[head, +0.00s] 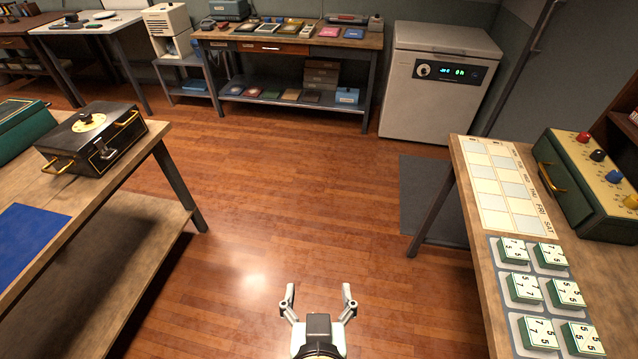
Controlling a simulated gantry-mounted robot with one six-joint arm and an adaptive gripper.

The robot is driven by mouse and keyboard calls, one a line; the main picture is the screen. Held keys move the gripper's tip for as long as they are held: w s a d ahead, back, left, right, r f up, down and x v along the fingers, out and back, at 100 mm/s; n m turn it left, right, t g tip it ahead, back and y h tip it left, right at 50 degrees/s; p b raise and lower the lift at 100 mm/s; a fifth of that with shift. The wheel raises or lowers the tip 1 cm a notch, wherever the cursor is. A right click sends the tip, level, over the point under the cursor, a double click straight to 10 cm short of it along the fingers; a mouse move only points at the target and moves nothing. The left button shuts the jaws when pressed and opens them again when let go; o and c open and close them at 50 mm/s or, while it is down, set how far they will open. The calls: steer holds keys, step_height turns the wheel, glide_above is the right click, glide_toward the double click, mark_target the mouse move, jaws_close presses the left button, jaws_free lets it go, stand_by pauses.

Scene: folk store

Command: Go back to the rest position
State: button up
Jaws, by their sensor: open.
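My gripper (318,297) is at the bottom middle of the head view. Its two fingers are spread apart and nothing is between them. It is over the bare wooden floor (290,215), in the gap between the left and right tables, apart from both.
The left table (130,165) bears a black box with a dial (92,140) and a blue mat (28,240). The right table (480,225) holds a calendar board (500,185), several numbered blocks (524,288) and a green box with knobs (590,185). A white appliance (440,85) stands at the back.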

step_height(320, 180, up, 42)
steer(key=p, duration=3.9)
steer(key=shift+d+f+p, duration=0.15)
steer(key=shift+f+p, duration=0.1)
steer(key=shift+p, duration=0.15)
